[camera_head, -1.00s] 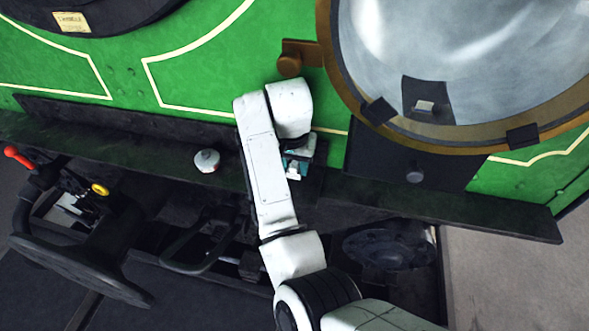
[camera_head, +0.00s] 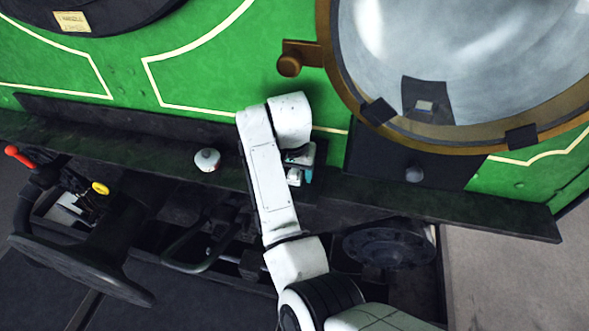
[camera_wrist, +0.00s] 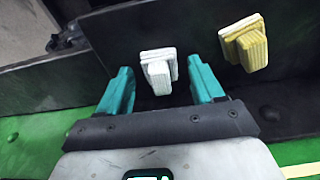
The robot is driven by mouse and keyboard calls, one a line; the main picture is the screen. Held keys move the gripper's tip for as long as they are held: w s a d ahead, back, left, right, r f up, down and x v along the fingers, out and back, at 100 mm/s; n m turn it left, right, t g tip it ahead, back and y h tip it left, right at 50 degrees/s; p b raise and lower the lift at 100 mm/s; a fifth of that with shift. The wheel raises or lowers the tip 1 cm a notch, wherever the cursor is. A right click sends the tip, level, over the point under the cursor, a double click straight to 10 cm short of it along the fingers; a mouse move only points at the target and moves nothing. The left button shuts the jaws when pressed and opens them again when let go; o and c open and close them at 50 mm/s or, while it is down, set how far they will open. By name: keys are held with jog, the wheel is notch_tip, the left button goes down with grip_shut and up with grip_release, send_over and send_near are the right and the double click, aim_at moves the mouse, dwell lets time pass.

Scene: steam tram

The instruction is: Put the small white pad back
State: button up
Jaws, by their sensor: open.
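The small white pad (camera_wrist: 158,69), a ribbed block with a broader plate at one end, is between my gripper's fingertips in the wrist view, with gaps on both sides. My gripper (camera_wrist: 160,66) has teal fingers, spread open and not closed on it. In the head view my gripper (camera_head: 300,172) is over the dark ledge, largely hidden by my white arm, with a light patch beside the teal that may be the pad.
A similar cream-yellow pad (camera_wrist: 245,41) is to the right in the wrist view. In the head view a white rounded object (camera_head: 207,160) with a reddish spot sits on the dark ledge (camera_head: 450,208). A green wall (camera_head: 200,70), brass knob (camera_head: 289,65) and large round-rimmed door (camera_head: 340,75) stand behind.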

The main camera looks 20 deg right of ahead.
notch_tip(320, 180, up, 12)
jog(key=s+a, duration=0.1)
jog(key=shift+s, duration=0.25)
jog(key=shift+a, duration=0.1)
dwell(0.6)
